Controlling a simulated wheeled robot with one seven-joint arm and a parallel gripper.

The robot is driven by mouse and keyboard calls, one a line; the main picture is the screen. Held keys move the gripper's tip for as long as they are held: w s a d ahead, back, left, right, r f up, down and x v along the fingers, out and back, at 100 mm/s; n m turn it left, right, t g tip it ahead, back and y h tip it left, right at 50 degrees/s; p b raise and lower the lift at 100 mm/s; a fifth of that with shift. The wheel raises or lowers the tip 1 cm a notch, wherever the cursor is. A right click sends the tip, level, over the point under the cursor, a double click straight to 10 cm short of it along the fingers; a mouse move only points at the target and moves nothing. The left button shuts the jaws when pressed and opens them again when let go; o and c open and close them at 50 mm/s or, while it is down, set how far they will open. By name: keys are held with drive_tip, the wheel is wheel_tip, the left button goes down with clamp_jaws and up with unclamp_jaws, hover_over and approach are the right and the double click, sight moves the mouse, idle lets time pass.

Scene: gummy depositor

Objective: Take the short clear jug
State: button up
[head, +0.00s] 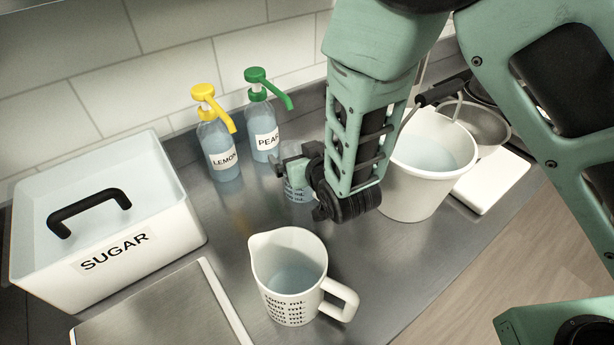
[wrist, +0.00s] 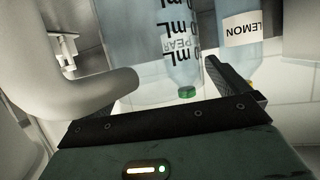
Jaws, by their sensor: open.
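The short clear jug (head: 297,190) stands on the steel counter, right of the pump bottles, mostly hidden behind my gripper. Its dark markings show under the hand. My gripper (head: 300,185) is open around or just in front of the jug; I cannot tell which. In the wrist view, which is upside down, the clear jug (wrist: 140,45) with large "mL" print is close ahead of the fingers. No grip on the jug shows.
Lemon bottle (head: 217,145) and pear bottle (head: 262,125) stand behind. A white bucket (head: 405,195) is close on the right, with a metal bowl (head: 480,125) beyond. A white measuring jug (head: 290,270) stands in front. A sugar bin (head: 165,225) is at the left.

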drive_tip(key=c, duration=1.2)
drive_tip(key=shift+c, duration=0.2)
drive_tip(key=shift+r, duration=0.15)
drive_tip(key=shift+r, duration=0.6)
wheel_tip(320, 180, up, 5)
drive_tip(key=b, duration=0.2)
drive_tip(key=s+d+b, duration=0.3)
drive_tip(key=s+b, duration=0.5)
drive_tip(key=b, duration=0.2)
drive_tip(key=s+d+b, duration=0.3)
drive_tip(key=s+b, duration=0.5)
drive_tip(key=b, duration=0.2)
drive_tip(key=shift+s+d+r+b, duration=0.25)
drive_tip(key=shift+s+d+b, duration=0.05)
drive_tip(key=shift+s+d, duration=0.1)
